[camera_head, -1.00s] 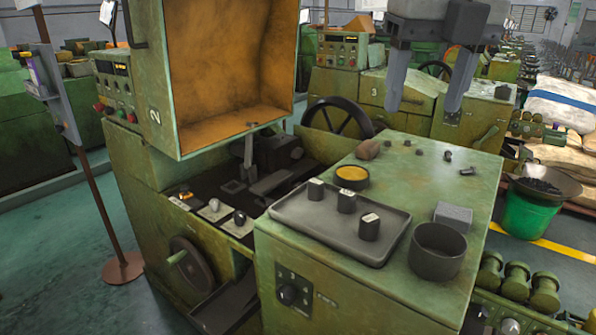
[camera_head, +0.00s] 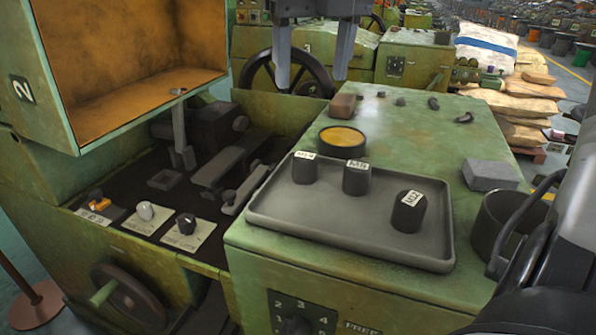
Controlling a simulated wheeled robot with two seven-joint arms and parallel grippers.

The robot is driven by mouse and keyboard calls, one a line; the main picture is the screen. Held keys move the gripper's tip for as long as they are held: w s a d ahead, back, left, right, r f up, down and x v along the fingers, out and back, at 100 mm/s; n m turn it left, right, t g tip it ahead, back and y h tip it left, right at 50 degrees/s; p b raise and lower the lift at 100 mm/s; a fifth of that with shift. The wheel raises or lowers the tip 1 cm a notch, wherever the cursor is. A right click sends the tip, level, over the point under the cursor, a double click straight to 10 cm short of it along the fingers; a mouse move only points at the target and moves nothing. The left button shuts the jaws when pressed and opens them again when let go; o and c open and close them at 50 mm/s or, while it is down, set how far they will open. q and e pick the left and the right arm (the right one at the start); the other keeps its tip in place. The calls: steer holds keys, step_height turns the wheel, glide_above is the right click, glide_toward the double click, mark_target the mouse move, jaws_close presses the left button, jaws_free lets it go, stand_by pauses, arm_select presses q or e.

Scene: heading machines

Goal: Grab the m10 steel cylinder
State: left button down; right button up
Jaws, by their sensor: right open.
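Three dark steel cylinders with white labels stand upright on a grey tray (camera_head: 340,240) on the green machine top. The left cylinder (camera_head: 304,170) and the middle cylinder (camera_head: 356,180) stand near the tray's back edge. The right cylinder (camera_head: 406,216) stands further forward, and its label seems to read M12. The other two labels are too small to read surely, so I cannot tell which is the M10. My right gripper (camera_head: 312,83) points down at the top of the head view, open and empty, beyond and above the tray. My left gripper is not in view.
A round dish with yellow contents (camera_head: 342,138), a brown block (camera_head: 342,105) and small dark parts lie behind the tray. A grey block (camera_head: 490,175) and dark round pot (camera_head: 496,215) stand right of it. An orange-lined guard (camera_head: 140,60) rises at left.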

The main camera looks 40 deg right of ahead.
mark_target(305, 155)
steer(key=f, duration=0.4)
steer(key=w+f, duration=0.1)
steer(key=f, duration=0.4)
steer(key=w+f, duration=0.1)
steer(key=f, duration=0.3)
steer(key=shift+d+f, duration=0.2)
steer(key=shift+d, duration=0.2)
jaws_close()
